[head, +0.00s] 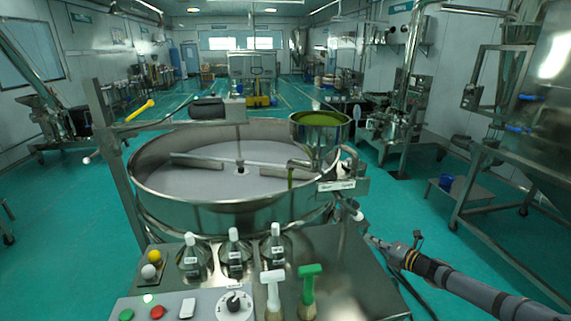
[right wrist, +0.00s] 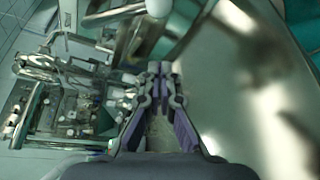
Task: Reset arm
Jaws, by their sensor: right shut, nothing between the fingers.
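My right arm comes in from the lower right in the head view. Its gripper (head: 376,242) is beside the right side of the sieve machine, near its frame and the control table's right edge. In the right wrist view the fingers (right wrist: 163,72) meet at their tips, shut and empty. My left gripper does not show in the head view. The round steel sieve pan (head: 225,211) holds greyish material and a stirring bar. A steel hopper (head: 320,140) with green material stands at its right rim.
A white-handled brush (head: 272,283) and a green-handled brush (head: 310,284) stand at the front. Steel equipment (head: 500,105) stands at right.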

